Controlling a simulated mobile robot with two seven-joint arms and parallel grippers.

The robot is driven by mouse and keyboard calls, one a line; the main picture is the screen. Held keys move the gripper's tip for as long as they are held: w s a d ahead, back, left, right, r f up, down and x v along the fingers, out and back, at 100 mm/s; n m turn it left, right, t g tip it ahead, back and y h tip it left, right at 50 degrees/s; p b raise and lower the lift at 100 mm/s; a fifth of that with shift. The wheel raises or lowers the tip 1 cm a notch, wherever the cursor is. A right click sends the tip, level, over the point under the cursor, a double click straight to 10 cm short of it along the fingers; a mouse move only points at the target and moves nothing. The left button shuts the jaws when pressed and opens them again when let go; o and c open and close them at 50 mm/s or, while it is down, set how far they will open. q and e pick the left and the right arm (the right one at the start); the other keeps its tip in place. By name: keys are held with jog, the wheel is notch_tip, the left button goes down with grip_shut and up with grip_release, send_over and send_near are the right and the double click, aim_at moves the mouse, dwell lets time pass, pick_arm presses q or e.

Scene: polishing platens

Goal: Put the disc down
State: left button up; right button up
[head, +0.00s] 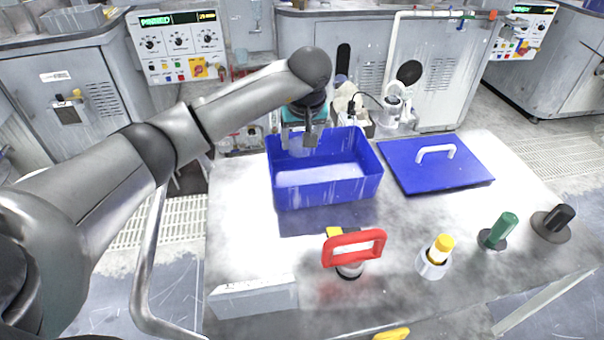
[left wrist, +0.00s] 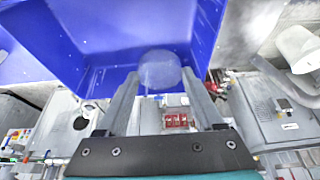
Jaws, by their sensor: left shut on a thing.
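My left gripper (head: 310,137) is over the back left part of the open blue bin (head: 335,190), with its fingers pointing down. In the left wrist view its two fingers (left wrist: 158,82) are shut on a pale, translucent grey disc (left wrist: 160,68). Blue bin walls (left wrist: 130,30) show behind and around the disc there. In the head view I cannot make out the disc apart from the fingers. Whether the disc touches the bin floor I cannot tell. My right gripper is not in view.
A blue lid with a white handle (head: 440,170) lies right of the bin. A red-handled tool (head: 354,247), a yellow-capped bottle (head: 435,257), a green-handled piece (head: 498,231) and a black-handled piece (head: 553,222) stand along the front.

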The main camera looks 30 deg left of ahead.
pick_arm(q)
send_over(299, 178)
jog(key=s+d, duration=0.1)
notch_tip(299, 178, down, 5)
jog(key=shift+r+b, duration=0.1)
jog(key=shift+b, duration=0.2)
notch_tip(299, 178, down, 4)
jog(key=shift+f+b, duration=0.2)
jog(key=shift+b, duration=0.25)
jog(key=shift+f, duration=0.25)
jog(key=o, duration=1.4)
jog(key=shift+o, duration=0.2)
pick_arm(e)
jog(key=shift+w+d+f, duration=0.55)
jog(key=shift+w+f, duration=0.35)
pick_arm(q)
jog(key=shift+r, duration=0.15)
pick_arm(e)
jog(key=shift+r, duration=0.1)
